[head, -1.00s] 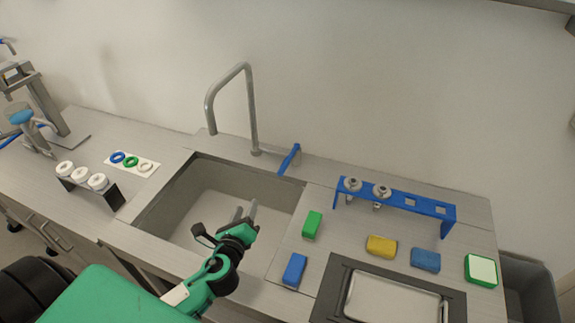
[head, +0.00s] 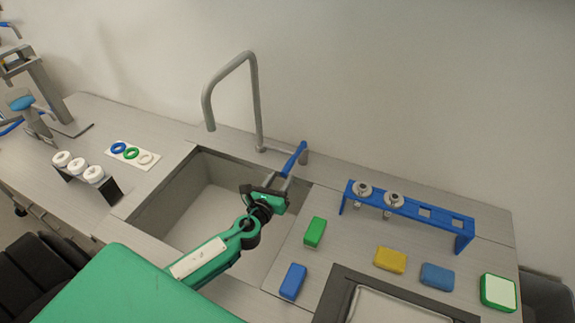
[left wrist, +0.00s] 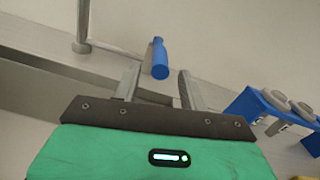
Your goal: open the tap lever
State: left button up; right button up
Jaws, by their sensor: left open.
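The blue tap lever (head: 293,158) stands at the back rim of the sink, right of the bent grey tap spout (head: 257,95). My left gripper (head: 279,180) is over the sink's back right part, just in front of the lever. In the left wrist view the gripper (left wrist: 158,74) is open, and the lever (left wrist: 159,58) shows between its two fingers. The lever seems free of both fingers; I cannot tell how far it reaches between them. My right gripper does not show.
The sink (head: 160,210) is empty. Right of it lie a green block (head: 315,232), a blue block (head: 292,281) and other coloured blocks. A blue rack (head: 440,212) with metal nozzles stands behind them. White cups on a stand (head: 112,190) are at the left.

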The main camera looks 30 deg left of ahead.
aim_at(290, 164)
pick_arm(q)
jog(key=shift+w+a+p, duration=0.15)
jog(key=shift+w+p, duration=0.2)
jog(key=shift+w, duration=2.45)
grip_shut()
